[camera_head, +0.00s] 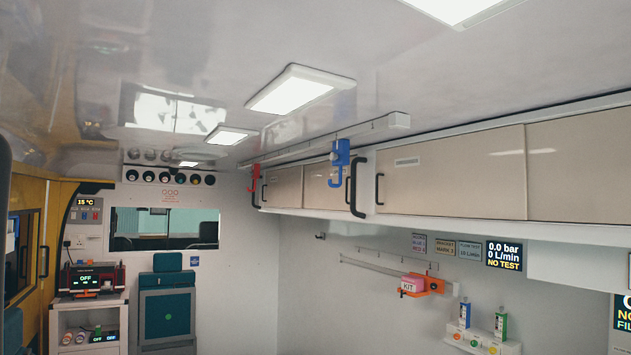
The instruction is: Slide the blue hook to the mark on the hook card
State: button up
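The blue hook (340,165) hangs from the white ceiling rail (375,127), near the rail's right end. A red hook (255,178) hangs farther left, towards the far end of the same rail. I cannot make out marks on the rail. My gripper is not in view.
Closed overhead cabinets (450,175) with dark handles (357,187) run close beside the rail. Below, an orange bracket (432,285) with a pink kit sits on a lower wall rail. A teal seat (168,305) stands at the back. The space below the hooks looks clear.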

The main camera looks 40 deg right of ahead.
aim_at(341, 147)
jog(key=z, duration=0.1)
jog(key=i, duration=1)
jog(key=u, duration=0.15)
jog(key=k, duration=0.9)
jog(key=z, duration=0.15)
jog(key=i, duration=0.55)
